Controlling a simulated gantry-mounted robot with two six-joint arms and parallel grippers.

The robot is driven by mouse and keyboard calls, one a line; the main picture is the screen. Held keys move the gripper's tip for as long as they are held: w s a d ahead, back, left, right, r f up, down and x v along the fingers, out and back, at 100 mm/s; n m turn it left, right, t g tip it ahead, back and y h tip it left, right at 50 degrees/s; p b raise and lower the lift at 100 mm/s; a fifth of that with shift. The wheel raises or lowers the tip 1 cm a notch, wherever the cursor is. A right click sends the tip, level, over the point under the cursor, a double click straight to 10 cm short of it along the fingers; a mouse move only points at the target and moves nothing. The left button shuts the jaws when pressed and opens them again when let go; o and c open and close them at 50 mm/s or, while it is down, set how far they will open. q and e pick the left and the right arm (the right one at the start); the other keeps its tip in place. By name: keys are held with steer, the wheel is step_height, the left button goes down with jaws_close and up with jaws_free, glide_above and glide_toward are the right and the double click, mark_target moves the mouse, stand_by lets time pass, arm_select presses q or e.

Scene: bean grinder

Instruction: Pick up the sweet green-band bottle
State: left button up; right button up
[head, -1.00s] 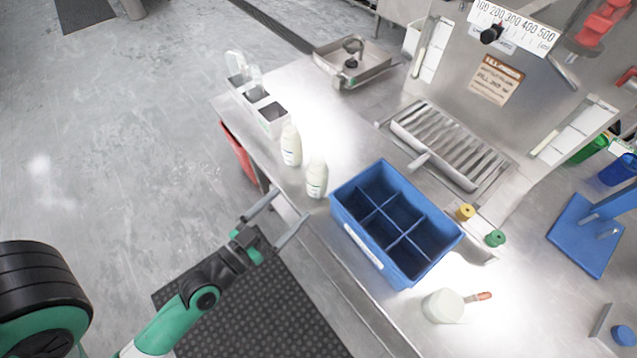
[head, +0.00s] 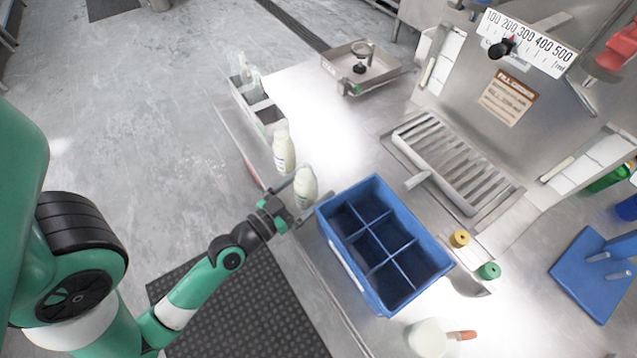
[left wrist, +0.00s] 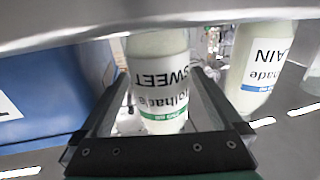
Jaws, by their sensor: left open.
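The sweet bottle (head: 305,184) is white and stands upright near the counter's front edge, just left of the blue crate. In the left wrist view its label (left wrist: 160,85) reads SWEET, with a green band. My left gripper (head: 312,192) is open, with its fingers on either side of this bottle. Whether they touch it I cannot tell. The plain bottle (head: 284,153) stands just behind it; in the left wrist view it has a blue band (left wrist: 257,87) and sits outside the right finger. My right gripper is not in view.
The blue divided crate (head: 334,252) stands close on the right, its compartments empty. Small bins (head: 262,112) stand behind the bottles. A yellow cap (head: 459,238) and a green cap (head: 489,271) lie right of the crate. A white jug (head: 427,338) is at the front.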

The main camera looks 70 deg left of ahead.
arm_select(q)
steer(key=shift+s+d, duration=0.1)
steer(key=shift+s, duration=0.2)
steer(key=shift+s+f, duration=0.1)
steer(key=shift+s, duration=0.1)
steer(key=shift+c, duration=1)
steer(key=shift+w, duration=0.15)
steer(key=c, duration=1.1)
steer(key=shift+c, duration=0.3)
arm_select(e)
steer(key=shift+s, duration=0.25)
